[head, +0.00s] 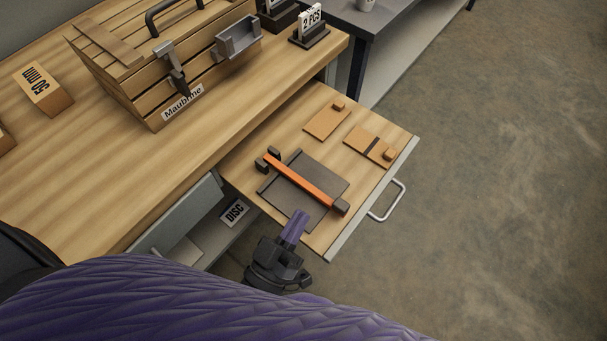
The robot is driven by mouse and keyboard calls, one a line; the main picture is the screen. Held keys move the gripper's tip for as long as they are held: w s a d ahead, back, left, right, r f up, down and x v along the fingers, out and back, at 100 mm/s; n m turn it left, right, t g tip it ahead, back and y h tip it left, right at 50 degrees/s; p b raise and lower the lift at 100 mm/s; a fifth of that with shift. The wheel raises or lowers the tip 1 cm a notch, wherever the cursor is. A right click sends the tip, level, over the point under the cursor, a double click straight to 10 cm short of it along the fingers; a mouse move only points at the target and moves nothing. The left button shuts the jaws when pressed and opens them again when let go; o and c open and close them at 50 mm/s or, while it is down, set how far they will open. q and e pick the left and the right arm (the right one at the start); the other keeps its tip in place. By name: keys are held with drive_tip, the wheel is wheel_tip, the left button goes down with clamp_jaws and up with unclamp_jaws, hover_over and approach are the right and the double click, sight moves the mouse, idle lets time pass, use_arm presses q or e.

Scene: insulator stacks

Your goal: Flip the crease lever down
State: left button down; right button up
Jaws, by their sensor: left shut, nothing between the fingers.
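The crease lever is an orange bar (300,181) lying low across a dark grey plate (322,172) on the pulled-out drawer board. Dark blocks sit at both of its ends. My left gripper (296,226) is at the near edge of the plate, close to the lever's right end but apart from it in the picture. Its purple fingers are together with nothing between them. My right gripper does not show.
Two tan pieces with small blocks, one plain (326,123) and one with a dark strip (371,146), lie on the board behind the plate. A drawer handle (388,202) is at the right. A wooden box (150,75) stands on the bench. A "DISC" label (234,212) shows below.

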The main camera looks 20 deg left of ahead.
use_arm(q)
drive_tip(key=v, duration=0.4)
drive_tip(key=shift+s+a+f, duration=0.1)
drive_tip(key=shift+s, duration=0.1)
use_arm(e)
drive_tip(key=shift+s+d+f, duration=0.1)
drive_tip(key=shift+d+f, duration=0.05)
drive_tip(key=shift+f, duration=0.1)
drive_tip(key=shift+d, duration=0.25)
